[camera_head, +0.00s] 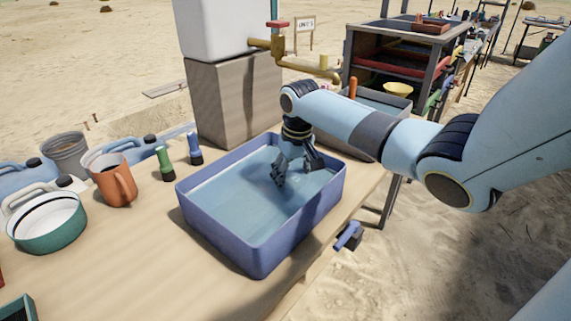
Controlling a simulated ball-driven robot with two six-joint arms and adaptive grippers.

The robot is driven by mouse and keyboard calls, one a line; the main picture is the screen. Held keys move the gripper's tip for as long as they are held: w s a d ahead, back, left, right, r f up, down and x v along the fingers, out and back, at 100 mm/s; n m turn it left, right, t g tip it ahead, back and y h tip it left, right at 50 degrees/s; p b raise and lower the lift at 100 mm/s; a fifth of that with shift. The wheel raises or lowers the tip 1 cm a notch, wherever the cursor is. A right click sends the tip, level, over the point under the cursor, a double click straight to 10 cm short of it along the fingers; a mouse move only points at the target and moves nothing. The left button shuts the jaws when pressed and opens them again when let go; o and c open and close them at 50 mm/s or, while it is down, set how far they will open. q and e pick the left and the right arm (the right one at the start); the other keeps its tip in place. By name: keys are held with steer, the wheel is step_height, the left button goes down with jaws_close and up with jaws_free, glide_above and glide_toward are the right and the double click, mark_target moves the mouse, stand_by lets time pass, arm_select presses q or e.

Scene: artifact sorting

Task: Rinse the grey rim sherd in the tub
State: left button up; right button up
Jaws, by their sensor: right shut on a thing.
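The blue-violet tub (262,256) stands on the wooden table, with water (235,195) in it. My right gripper (281,180) reaches down into the tub from the right, with its fingertips at the water near the middle. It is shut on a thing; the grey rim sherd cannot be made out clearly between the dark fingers. My left gripper is not in view.
A white water tank (212,30) with a brass tap stands on a wooden block (232,105) behind the tub. An orange jug (114,182), a green-and-white bowl (46,222) and two brushes (165,162) stand left. A grey tray (375,97) lies behind right. The front table is mostly clear.

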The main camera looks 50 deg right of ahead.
steer(key=shift+w+a+b, duration=0.2)
steer(key=shift+w+b, duration=0.95)
steer(key=shift+w, duration=1.4)
steer(key=shift+r, duration=0.1)
step_height(320, 180, up, 10)
steer(key=p, duration=1.1)
step_height(320, 180, up, 5)
steer(key=p, duration=0.5)
steer(key=shift+f, duration=0.3)
